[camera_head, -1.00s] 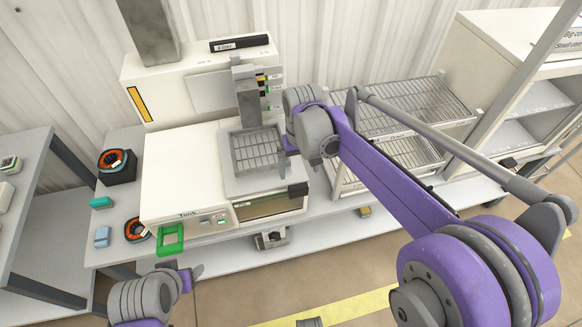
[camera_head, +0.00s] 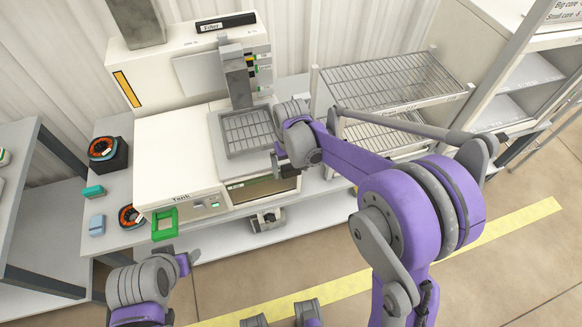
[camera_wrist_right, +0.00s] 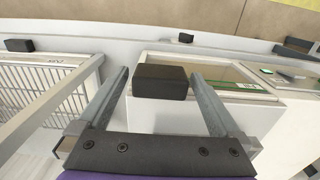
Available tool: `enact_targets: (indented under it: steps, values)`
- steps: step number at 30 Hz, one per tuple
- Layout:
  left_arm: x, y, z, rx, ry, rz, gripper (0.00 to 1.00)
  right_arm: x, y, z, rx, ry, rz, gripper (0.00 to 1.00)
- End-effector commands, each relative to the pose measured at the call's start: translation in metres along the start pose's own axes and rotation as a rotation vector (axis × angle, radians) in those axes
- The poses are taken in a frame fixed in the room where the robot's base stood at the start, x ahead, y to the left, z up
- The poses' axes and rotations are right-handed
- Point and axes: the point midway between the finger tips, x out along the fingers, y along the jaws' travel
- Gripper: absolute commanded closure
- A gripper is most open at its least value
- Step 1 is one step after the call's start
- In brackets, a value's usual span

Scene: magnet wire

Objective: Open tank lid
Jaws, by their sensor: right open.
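The white tank (camera_head: 185,202), labelled "Tank", stands on the bench with a broad white top (camera_head: 165,150). To its right is a section with a grey basket (camera_head: 247,132) and a windowed front (camera_head: 262,187). My right gripper (camera_head: 280,160) is over the right edge of that section. In the right wrist view the right gripper (camera_wrist_right: 159,72) is open, with a black block-shaped handle (camera_wrist_right: 160,83) between its fingers. Gaps show on both sides, so it is not gripped. My left gripper (camera_head: 185,262) hangs empty in front of the bench; its jaw opening is unclear.
A green frame (camera_head: 165,223) sits at the tank's front left. Orange-and-black coils (camera_head: 105,150) and small teal and blue blocks (camera_head: 93,191) lie on the left of the bench. A wire rack (camera_head: 395,80) stands close on the right. The floor in front is open.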

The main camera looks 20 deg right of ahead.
Motion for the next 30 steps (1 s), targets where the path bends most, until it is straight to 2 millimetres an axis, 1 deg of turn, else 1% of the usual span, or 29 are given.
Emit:
enact_targets:
  steps: [4, 5, 6, 8, 9, 11, 12, 17, 21, 27, 30]
  values:
    - [-0.0001, 0.0, -0.0001, 0.0, 0.0, 0.0, 0.32, -0.0002, 0.0, 0.0, 0.0, 0.0, 0.0, 0.0]
    - [-0.0001, 0.0, -0.0001, 0.0, 0.0, 0.0, 0.32, -0.0002, 0.0, 0.0, 0.0, 0.0, 0.0, 0.02]
    - [-0.0001, 0.0, -0.0001, 0.0, 0.0, 0.0, 0.32, -0.0002, 0.0, 0.0, 0.0, 0.0, 0.0, 0.09]
    - [-0.0001, 0.0, -0.0001, 0.0, 0.0, 0.0, 0.32, -0.0003, 0.0, 0.0, 0.0, 0.0, 0.0, 0.2]
    - [-0.0001, 0.0, -0.0001, 0.0, 0.0, 0.0, 0.32, -0.0003, 0.0, 0.0, 0.0, 0.0, 0.0, 0.27]
    - [-0.0001, 0.0, -0.0001, 0.0, 0.0, 0.0, 0.32, -0.0003, 0.0, 0.0, 0.0, 0.0, 0.0, 0.38]
    - [-0.0001, 0.0, 0.0, 0.0, 0.0, 0.0, 0.32, -0.0004, 0.0, 0.0, 0.0, 0.0, 0.0, 0.45]
    - [-0.0001, 0.0, -0.0001, 0.0, 0.0, 0.0, 0.32, -0.0004, 0.0, 0.0, 0.0, 0.0, 0.0, 0.74]
    - [-0.0001, 0.0, -0.0001, 0.0, 0.0, 0.0, 0.32, -0.0005, 0.0, 0.0, 0.0, 0.0, 0.0, 0.99]
    - [-0.0001, 0.0, -0.0001, 0.0, 0.0, 0.0, 0.32, -0.0005, -0.0001, 0.0, 0.0, 0.0, 0.0, 1.0]
    - [0.0003, 0.0, 0.0002, 0.0, 0.0, 0.0, 0.32, -0.0004, -0.0032, 0.0, -0.001, 0.0, 0.0, 1.0]
